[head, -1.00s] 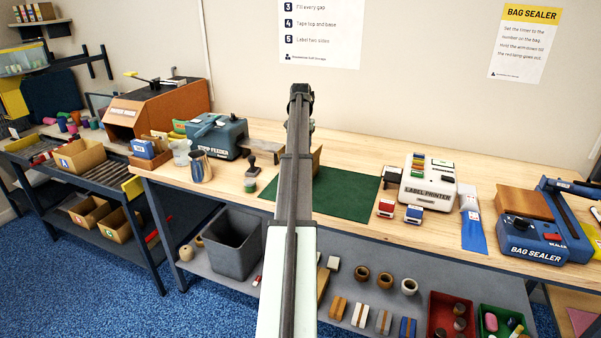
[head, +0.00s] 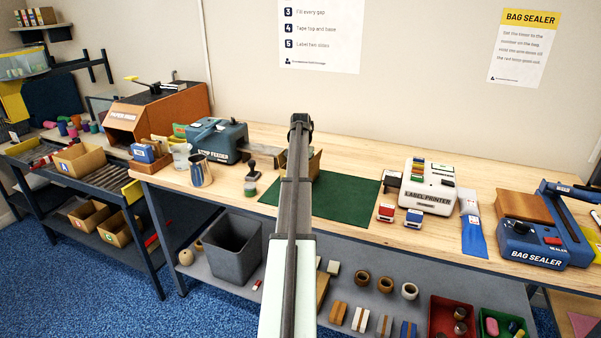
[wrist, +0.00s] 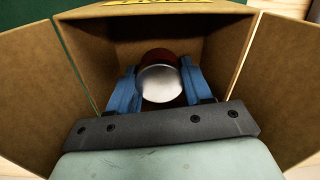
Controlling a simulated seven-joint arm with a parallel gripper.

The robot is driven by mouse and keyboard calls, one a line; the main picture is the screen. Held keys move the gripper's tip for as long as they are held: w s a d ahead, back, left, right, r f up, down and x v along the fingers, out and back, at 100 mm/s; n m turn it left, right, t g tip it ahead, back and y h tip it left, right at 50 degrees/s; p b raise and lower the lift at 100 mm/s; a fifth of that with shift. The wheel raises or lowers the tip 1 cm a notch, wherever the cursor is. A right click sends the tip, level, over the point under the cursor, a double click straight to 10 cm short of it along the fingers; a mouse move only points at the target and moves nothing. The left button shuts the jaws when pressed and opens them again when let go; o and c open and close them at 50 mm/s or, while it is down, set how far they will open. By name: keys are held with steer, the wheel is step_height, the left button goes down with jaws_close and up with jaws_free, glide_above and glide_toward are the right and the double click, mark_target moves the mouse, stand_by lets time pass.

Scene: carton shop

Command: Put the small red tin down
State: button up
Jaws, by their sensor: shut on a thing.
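The small red tin (wrist: 160,82) shows in the wrist view, with a dark red side and a pale, shiny round end facing the camera. My gripper (wrist: 161,88) is shut on it, one blue finger on each side. Tin and fingers are inside the mouth of an open cardboard carton (wrist: 85,45). I cannot tell whether the tin touches the carton's floor. In the head view a bit of the carton (head: 316,164) shows behind my arm, which hides the tin and gripper.
The carton's flaps stand spread at both sides in the wrist view. A green mat (head: 345,196) lies on the bench around it. A strip feeder (head: 216,138) and a stamp (head: 251,185) stand left; a label printer (head: 428,190) and two small stampers (head: 413,218) stand right.

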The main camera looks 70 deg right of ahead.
steer(key=shift+f, duration=0.15)
steer(key=o, duration=0.8)
step_height(320, 180, up, 12)
steer(key=shift+r, duration=0.2)
